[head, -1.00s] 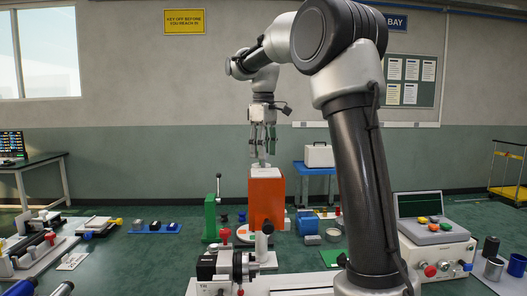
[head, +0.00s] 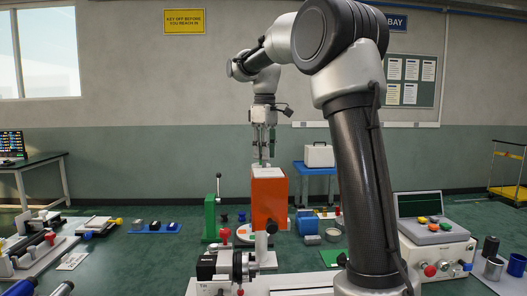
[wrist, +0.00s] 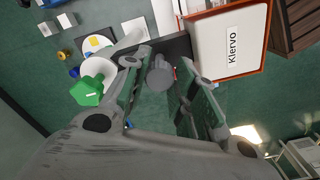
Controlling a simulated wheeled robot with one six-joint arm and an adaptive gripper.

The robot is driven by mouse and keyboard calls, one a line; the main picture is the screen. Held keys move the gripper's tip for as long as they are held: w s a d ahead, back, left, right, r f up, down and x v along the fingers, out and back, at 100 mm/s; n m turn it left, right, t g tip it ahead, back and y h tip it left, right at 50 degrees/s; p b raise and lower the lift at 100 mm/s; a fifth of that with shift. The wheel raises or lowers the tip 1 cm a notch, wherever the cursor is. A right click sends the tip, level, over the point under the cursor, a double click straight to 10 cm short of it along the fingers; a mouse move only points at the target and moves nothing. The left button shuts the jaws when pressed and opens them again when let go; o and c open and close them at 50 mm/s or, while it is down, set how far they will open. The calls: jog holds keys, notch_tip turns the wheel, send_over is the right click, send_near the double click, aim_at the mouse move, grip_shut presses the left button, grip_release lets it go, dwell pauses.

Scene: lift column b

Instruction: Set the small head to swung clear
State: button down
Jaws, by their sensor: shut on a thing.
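An orange block (head: 268,198) with a pale top stands at the middle of the head view. In the wrist view its orange-edged white top, marked Klervo (wrist: 232,48), is at the upper right. A short grey cylindrical knob (wrist: 160,74) stands beside it, at a dark bar (wrist: 172,48). My gripper (head: 263,160) points down just above the orange block. In the wrist view its fingers (wrist: 162,68) are on both sides of the knob, and it is shut on it. I cannot tell from the label or shape which part is the small head, nor its position.
A green post with a dark lever (head: 218,188) stands left of the block. A blue motor-like unit (head: 307,222) is to its right. A dark and white machine (head: 226,266) is in front. A green star knob (wrist: 87,91) is at left in the wrist view.

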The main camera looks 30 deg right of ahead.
jog(key=shift+s+d+n, duration=0.25)
jog(key=shift+d+n, duration=0.65)
jog(key=w+d+n, duration=0.4)
jog(key=d+n, duration=0.5)
jog(key=n, duration=0.3)
jog(key=shift+d+n, duration=0.4)
jog(key=shift+r, duration=0.1)
jog(key=c, duration=1.2)
grip_release()
jog(key=shift+d, duration=0.2)
jog(key=shift+o, duration=0.3)
jog(key=shift+a, duration=0.1)
